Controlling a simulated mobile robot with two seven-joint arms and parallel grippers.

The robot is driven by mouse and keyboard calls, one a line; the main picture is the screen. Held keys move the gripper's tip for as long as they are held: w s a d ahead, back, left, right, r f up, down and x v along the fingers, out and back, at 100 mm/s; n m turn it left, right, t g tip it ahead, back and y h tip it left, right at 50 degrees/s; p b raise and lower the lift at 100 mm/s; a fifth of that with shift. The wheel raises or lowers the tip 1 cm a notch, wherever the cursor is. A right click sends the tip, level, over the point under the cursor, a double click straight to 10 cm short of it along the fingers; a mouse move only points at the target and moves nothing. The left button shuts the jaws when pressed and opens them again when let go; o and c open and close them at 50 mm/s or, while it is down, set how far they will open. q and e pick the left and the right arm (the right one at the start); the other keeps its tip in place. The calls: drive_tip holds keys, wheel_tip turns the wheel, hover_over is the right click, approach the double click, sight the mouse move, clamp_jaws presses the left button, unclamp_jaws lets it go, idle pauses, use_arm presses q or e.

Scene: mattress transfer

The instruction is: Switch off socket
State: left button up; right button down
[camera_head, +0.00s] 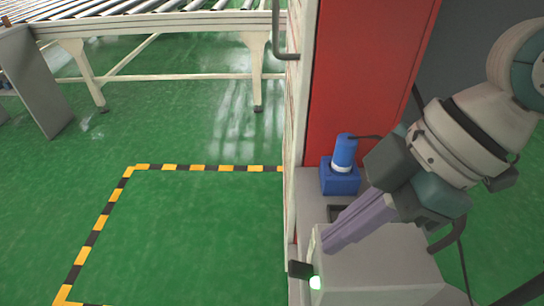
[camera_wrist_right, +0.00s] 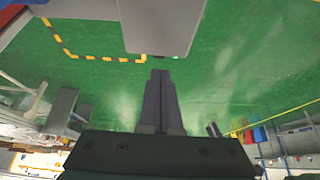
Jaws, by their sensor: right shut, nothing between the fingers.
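My right gripper (camera_head: 328,240) comes in from the right, its two purple-grey fingers together and empty. Its tips are at the upper left part of a light grey box (camera_head: 375,265); I cannot tell whether they touch it. A small black part (camera_head: 300,270) sticks out from the box's left side, beside a lit green spot (camera_head: 315,283). I cannot tell for certain which part is the socket switch. In the right wrist view the closed fingers (camera_wrist_right: 160,76) point at the near edge of the grey box (camera_wrist_right: 160,25), close to a green light (camera_wrist_right: 176,57). My left gripper is out of view.
A blue cylinder on a blue block (camera_head: 340,178) stands behind the fingers, before a red panel (camera_head: 365,80). A roller conveyor (camera_head: 160,22) is at the upper left. The green floor (camera_head: 200,225) inside the yellow-black marking (camera_head: 97,230) is clear.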

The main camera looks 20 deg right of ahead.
sight(294, 267)
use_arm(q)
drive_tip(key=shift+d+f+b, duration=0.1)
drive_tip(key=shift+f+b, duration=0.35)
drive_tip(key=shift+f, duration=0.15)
use_arm(e)
drive_tip(key=x, duration=0.6)
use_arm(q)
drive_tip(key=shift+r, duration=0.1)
